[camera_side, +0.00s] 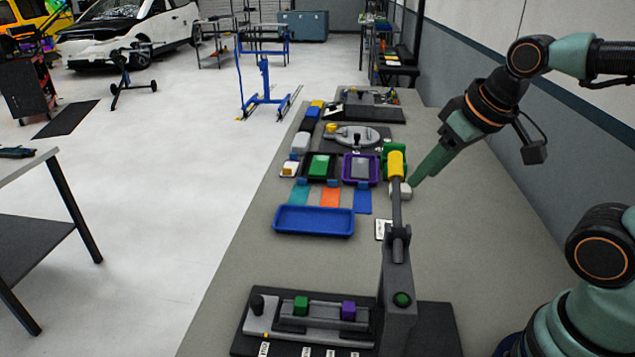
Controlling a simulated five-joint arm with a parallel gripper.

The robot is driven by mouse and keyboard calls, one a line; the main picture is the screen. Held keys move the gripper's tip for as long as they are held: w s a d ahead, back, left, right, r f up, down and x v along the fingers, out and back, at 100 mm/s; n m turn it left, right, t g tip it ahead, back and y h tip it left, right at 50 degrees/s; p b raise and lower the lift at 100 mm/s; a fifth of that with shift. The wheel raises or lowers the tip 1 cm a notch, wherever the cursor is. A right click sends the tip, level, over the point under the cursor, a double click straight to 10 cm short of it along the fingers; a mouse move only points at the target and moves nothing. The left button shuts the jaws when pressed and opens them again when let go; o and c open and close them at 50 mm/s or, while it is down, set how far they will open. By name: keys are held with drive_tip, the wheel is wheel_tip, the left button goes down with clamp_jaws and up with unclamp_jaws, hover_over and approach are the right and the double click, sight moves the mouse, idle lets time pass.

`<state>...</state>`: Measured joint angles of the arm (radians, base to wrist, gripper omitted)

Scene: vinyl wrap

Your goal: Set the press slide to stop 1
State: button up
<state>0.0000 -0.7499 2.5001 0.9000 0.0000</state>
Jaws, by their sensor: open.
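The press stands at the front of the bench on a dark base (432,330). Its slide (262,318) is a light grey piece with a black knob (257,303) at the left end. A small yellow mark on the slide is near the leftmost of several white stop labels (264,349); their numbers are too small to read surely. A green block (301,305) and a purple block (348,311) sit along the slide. The press lever stands upright with a yellow handle (396,164). My gripper (418,180) is open, seen edge-on, right of the handle and far behind the slide.
A blue tray (314,221) lies mid-bench, with teal, orange and blue patches behind it. Framed green and purple-edged holders (361,168) and a grey round device (352,136) stand further back. A small white piece (401,190) is by my fingertips. The bench's right side is clear.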

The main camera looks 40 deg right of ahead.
drive_tip(key=shift+o, duration=1)
drive_tip(key=n+g, duration=0.6)
drive_tip(key=n, duration=0.3)
hover_over(257, 300)
wheel_tip(257, 300, down, 9)
wheel_tip(257, 300, down, 11)
drive_tip(key=shift+w+f, duration=0.1)
clamp_jaws()
